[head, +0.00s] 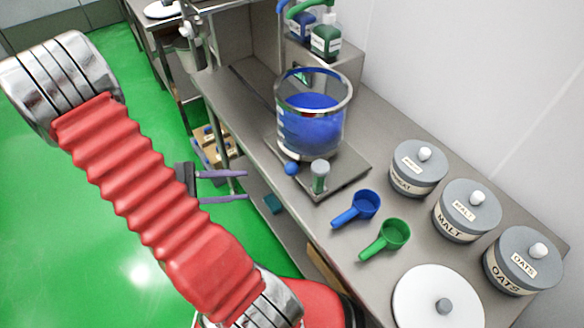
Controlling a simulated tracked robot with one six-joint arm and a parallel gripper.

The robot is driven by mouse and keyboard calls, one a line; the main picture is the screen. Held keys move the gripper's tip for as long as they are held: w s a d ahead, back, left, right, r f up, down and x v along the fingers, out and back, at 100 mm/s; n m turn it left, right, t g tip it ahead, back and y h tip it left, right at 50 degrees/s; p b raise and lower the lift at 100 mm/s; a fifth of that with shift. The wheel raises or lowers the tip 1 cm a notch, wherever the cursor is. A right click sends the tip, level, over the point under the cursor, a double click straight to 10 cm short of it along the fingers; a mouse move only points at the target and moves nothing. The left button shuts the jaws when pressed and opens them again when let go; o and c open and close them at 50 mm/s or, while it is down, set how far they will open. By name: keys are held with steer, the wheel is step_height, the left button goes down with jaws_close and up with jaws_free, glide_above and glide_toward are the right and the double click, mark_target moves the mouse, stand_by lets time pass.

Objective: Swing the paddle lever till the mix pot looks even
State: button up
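The mix pot (282,128) is a clear, metal-rimmed vessel on a grey base plate on the steel bench. A blue ball knob (291,168) sits at the pot's front, apparently the end of the paddle lever; the rest of the lever is hard to make out. My gripper (246,186) is left of the knob, beside the bench's front edge. Its two purple fingers are apart, with nothing between them, and do not touch the knob.
A grey-capped post (320,177) stands right of the knob. A blue scoop (360,207) and a green scoop (388,240) lie nearby. Lidded canisters, including one marked OATS (522,262), line the right. Bottles (325,40) stand behind the pot.

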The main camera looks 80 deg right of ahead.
mark_target(292, 169)
steer(key=shift+s+d+r+n+g+h, duration=0.1)
steer(key=shift+r+n+g+h, duration=0.2)
steer(key=shift+n, duration=1.25)
steer(key=shift+s+d+r+n+g+h, duration=0.15)
steer(key=shift+r+n, duration=0.3)
steer(key=shift+n, duration=1.05)
steer(key=shift+s+d+r+n+g+h, duration=0.1)
steer(key=shift+r+n+g+h, duration=0.2)
steer(key=shift+n, duration=1.25)
steer(key=x, duration=1.3)
steer(key=shift+s+f, duration=0.1)
steer(key=shift+s, duration=0.3)
jaws_close()
